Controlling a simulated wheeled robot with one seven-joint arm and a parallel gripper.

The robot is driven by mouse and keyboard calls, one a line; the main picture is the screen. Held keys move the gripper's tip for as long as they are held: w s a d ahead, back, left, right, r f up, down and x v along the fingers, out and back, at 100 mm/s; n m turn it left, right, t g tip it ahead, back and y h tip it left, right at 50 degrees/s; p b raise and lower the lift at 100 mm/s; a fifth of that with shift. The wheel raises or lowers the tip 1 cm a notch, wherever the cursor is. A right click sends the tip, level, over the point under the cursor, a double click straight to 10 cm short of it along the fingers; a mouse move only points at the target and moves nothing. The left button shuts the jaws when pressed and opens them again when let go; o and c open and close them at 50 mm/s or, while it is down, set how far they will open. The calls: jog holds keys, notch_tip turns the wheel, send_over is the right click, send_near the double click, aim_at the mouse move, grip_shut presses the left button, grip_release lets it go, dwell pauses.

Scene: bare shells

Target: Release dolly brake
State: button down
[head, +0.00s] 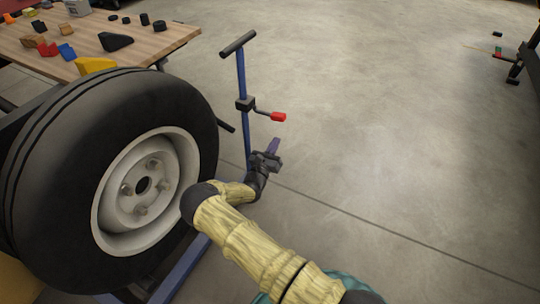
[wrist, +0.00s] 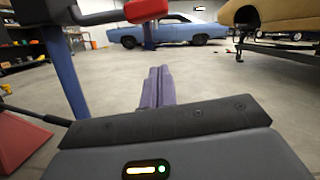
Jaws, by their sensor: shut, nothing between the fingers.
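The dolly is a blue frame (head: 183,268) with an upright blue post and a black T-handle (head: 238,43) on top. A brake lever with a red grip (head: 278,117) sticks out to the right from a black clamp (head: 245,104) on the post. In the wrist view the red grip (wrist: 146,10) is at the top, above and ahead of my fingers. My gripper (head: 272,147) is below the red grip, beside the post and apart from the grip. Its purple fingers (wrist: 153,88) are shut together and empty.
A large tyre on a pale rim (head: 104,198) stands left of the post. A wooden table (head: 165,41) with small blocks is behind it. The concrete floor (head: 370,120) to the right is open. A blue car (wrist: 175,30) is far off in the wrist view.

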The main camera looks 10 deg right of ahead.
jog(key=w+r, duration=0.1)
jog(key=w+r+b, duration=0.1)
jog(key=r, duration=0.1)
jog(key=w+d+r+b, duration=0.1)
jog(key=shift+w+d+r, duration=0.1)
jog(key=shift+r, duration=0.3)
jog(key=shift+r, duration=0.15)
jog(key=shift+d+r+n+p, duration=0.2)
jog(key=shift+n+p, duration=0.1)
jog(key=shift+p, duration=0.2)
